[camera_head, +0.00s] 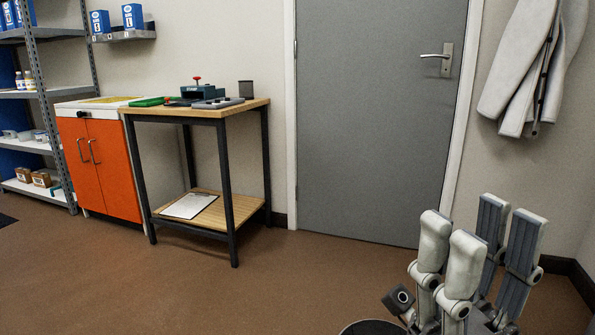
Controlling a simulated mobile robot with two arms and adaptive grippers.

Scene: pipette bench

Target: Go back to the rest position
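My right gripper (480,222) is at the lower right of the head view, with its fingers pointing up. The pale finger backs on the left and the grey ridged pads on the right stand apart, with a gap and nothing between them. It is well away from the bench and touches nothing that I can see. My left gripper is not in view.
A wooden-topped bench (225,110) holds pipetting gear, with a clipboard (188,205) on its lower shelf. Left are an orange cabinet (115,172) and metal shelving (45,93). A grey door (370,130) and hanging coats (530,70) are behind. The brown floor ahead is clear.

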